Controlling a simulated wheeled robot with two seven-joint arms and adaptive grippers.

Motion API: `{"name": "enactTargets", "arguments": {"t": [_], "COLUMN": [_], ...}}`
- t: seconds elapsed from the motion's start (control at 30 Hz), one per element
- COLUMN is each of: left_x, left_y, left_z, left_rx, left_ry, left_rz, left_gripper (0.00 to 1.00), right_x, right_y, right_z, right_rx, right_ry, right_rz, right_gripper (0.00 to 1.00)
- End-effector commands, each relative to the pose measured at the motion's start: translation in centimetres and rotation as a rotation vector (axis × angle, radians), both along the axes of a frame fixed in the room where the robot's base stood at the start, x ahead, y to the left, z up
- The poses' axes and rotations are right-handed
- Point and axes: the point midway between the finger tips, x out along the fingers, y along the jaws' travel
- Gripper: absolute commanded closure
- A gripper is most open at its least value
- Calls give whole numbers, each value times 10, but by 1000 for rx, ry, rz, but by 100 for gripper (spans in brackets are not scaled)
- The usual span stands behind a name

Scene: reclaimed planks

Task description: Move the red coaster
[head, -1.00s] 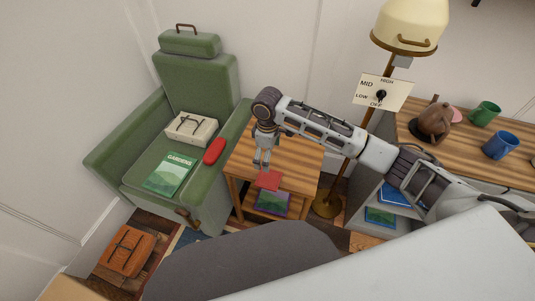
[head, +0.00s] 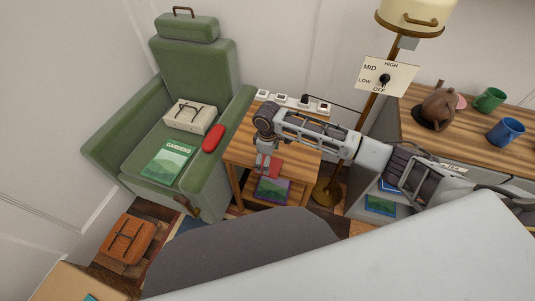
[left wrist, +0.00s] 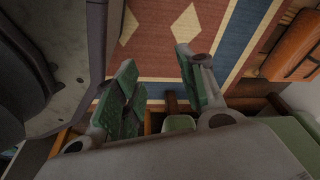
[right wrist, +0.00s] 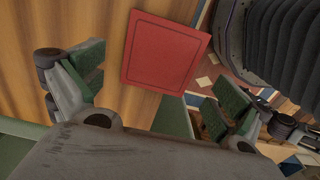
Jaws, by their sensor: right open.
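The red coaster (head: 276,167) lies flat at the front edge of the small wooden side table (head: 240,150). In the right wrist view the square coaster (right wrist: 165,52), with a thin dark border line, seems to stick out past the table edge. My right gripper (head: 265,164) points down at the table beside the coaster. Its fingers (right wrist: 158,92) are spread and empty, with the coaster ahead of the gap between them. Whether they touch it cannot be told. My left gripper (left wrist: 160,92) is open and empty above the patterned rug; the head view does not show it.
A green armchair (head: 165,95) stands left of the table, with a red object (head: 213,138) on its arm. A row of switches or sockets (head: 283,98) is at the table's back. A lamp pole (head: 350,140) stands close right. A purple-edged book (head: 272,190) lies on the lower shelf.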

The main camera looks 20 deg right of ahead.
Motion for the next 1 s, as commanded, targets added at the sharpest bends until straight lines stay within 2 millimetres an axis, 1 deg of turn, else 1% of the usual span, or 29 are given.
{"name": "enactTargets", "arguments": {"t": [0.03, 0.1, 0.3, 0.67, 0.77, 1.0], "left_x": [3, 5, 2, 6, 7, 7], "left_y": [-2, -4, -6, -2, -1, -1], "left_z": [2, 5, 10, 13, 13, 12], "left_rx": [-2, -3, -3, 2, 3, 3], "left_ry": [-3, 1, 13, 9, 7, 7], "left_rz": [-1, -1, -2, -5, -6, -6], "left_gripper": [60, 60, 60, 60, 60, 60], "right_x": [0, 0, 0, 0, 0, 0], "right_y": [0, 0, 0, 0, 0, 0], "right_z": [-7, -13, -25, -27, -27, -27], "right_rx": [1, 1, 1, 0, 0, 0], "right_ry": [1, 1, 1, 0, 0, 0], "right_rz": [-1, 0, 0, 0, 0, 0], "right_gripper": [0, 0, 0, 0, 10, 41]}}
